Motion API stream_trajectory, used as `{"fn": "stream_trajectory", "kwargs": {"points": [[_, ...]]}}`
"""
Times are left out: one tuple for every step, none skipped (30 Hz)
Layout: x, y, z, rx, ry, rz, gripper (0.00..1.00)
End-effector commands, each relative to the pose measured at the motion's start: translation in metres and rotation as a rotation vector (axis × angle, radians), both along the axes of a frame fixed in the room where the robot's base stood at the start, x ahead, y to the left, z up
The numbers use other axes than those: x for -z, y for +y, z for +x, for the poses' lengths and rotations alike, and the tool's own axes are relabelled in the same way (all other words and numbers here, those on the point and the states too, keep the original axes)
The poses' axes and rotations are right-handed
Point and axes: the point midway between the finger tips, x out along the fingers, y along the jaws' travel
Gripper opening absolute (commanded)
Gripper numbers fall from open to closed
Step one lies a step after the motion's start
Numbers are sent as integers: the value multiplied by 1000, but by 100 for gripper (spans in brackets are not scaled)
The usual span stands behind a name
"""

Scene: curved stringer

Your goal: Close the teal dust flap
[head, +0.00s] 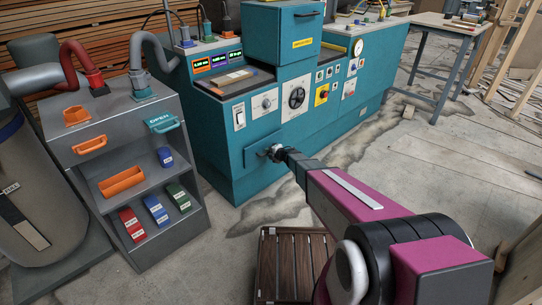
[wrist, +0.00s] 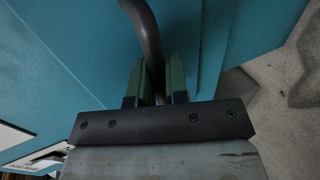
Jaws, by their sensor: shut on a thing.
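A teal flap (head: 160,122) marked OPEN, with a teal handle, is at the upper right of the grey cabinet's front in the head view. It appears tilted outward. My gripper (head: 275,152) is away to its right, at a square teal panel (head: 256,157) low on the teal machine. In the wrist view, the two green fingers of my gripper (wrist: 160,82) are shut on a dark curved handle (wrist: 144,28) in front of a teal surface. In the head view, the gripper hides most of the handle.
The grey cabinet (head: 190,205) holds an orange bin (head: 122,182) and several coloured boxes. The teal machine (head: 228,172) stands beside it. A slatted wooden crate (head: 290,287) is on the floor below my arm. Open floor lies right of the machine.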

Motion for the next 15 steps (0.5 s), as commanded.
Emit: {"fn": "stream_trajectory", "kwargs": {"points": [[-2, 2, 2, -3, -4, -2, 0], [-2, 2, 3, -3, -4, -2, 0], [-3, 3, 3, -3, -3, -3, 0], [-3, 4, 4, -3, -4, -4, 0], [-3, 4, 4, -3, -4, -4, 0], [-4, 5, 4, -3, -4, -4, 0], [-4, 5, 5, -3, -4, -4, 0], [-4, 5, 5, -4, -3, -4, 0], [-4, 6, 5, -4, -3, -4, 0], [-4, 6, 5, -4, -3, -4, 0], [-5, 6, 6, -4, -3, -4, 0], [-5, 6, 6, -4, -3, -4, 0], [-5, 7, 6, -4, -3, -4, 0], [-5, 7, 6, -4, -3, -4, 0], [-5, 7, 6, -4, -3, -4, 0]]}}
